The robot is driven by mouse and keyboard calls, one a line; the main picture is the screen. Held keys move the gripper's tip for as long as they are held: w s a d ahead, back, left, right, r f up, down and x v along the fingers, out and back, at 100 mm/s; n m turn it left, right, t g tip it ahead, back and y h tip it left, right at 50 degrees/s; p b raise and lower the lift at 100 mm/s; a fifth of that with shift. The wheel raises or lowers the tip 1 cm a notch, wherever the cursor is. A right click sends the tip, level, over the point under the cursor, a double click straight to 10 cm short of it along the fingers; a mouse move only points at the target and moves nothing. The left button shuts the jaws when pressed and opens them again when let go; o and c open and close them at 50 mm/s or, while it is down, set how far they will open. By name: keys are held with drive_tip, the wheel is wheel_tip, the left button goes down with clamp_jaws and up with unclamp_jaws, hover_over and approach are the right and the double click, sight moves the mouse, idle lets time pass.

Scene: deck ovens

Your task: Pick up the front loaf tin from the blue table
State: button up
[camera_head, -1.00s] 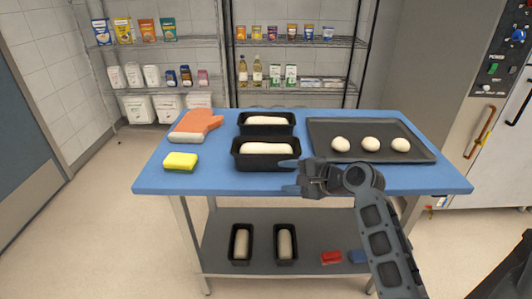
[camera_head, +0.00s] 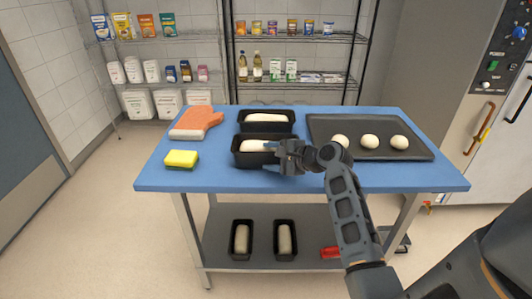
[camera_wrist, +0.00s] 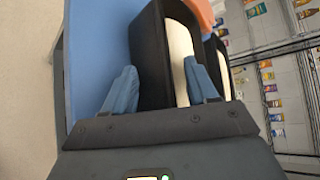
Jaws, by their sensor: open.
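The front loaf tin (camera_head: 243,160) is black, holds pale dough and stands upright on the blue table (camera_head: 400,179), left of centre. My gripper (camera_head: 270,157) reaches in from the right, its jaws apart and empty at the tin's right front part. In the wrist view the tin (camera_wrist: 151,60) shows beyond my gripper (camera_wrist: 162,78). One finger appears on the table side of the tin's near long wall, the other over the dough, with the wall between them in the picture. Whether either finger touches the tin is unclear. My gripper hides the tin's right front corner.
A second loaf tin (camera_head: 290,124) with dough stands just behind. A dark baking tray (camera_head: 365,126) with three dough balls lies to the right. A yellow sponge (camera_head: 181,158) and an orange oven mitt (camera_head: 200,118) lie to the left. The front left table edge is clear.

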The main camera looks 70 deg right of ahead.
drive_tip(key=c, duration=1.1)
